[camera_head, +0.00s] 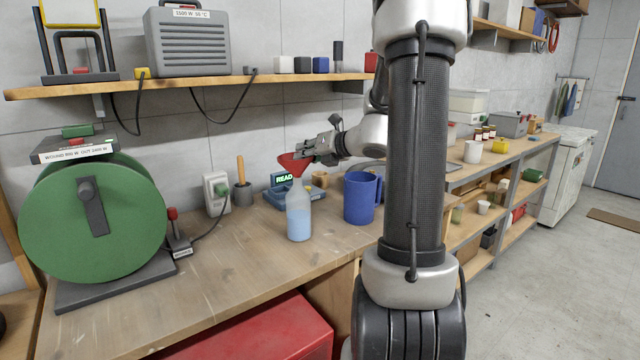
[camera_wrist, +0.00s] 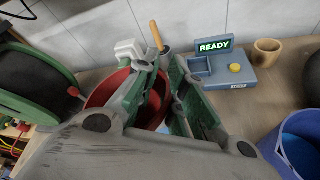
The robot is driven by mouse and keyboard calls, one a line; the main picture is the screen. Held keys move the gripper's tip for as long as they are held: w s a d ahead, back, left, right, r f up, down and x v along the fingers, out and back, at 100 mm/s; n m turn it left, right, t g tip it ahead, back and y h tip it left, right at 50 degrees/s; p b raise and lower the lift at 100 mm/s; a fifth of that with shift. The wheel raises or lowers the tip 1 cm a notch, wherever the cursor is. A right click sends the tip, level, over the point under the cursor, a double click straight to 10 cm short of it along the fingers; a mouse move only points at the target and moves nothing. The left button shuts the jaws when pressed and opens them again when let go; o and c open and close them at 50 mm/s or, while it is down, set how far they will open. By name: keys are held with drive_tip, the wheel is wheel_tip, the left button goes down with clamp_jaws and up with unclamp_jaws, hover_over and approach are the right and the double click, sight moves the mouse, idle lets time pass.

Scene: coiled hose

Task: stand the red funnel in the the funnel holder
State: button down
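The red funnel (camera_head: 291,164) is held wide end up, its spout just above or in the mouth of a clear bottle of blue liquid (camera_head: 299,215); I cannot tell which. My gripper (camera_head: 309,152) reaches in from the right and is shut on the funnel's rim. In the wrist view the funnel (camera_wrist: 103,92) shows between and left of my gripper's fingers (camera_wrist: 166,70), which hide part of it. A small tan cup-like piece (camera_head: 320,179), also in the wrist view (camera_wrist: 267,53), stands behind the bottle. It may be the funnel holder; I cannot be sure.
A blue device with a READY display (camera_wrist: 236,68) sits behind the bottle. A blue jug (camera_head: 361,200) stands close on the right. A green hose reel (camera_head: 92,215) fills the bench's left end. A shelf (camera_head: 220,84) runs above. The front bench middle is clear.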

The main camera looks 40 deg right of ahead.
drive_tip(key=shift+r, duration=0.1)
idle(0.6)
drive_tip(key=shift+r, duration=2.7)
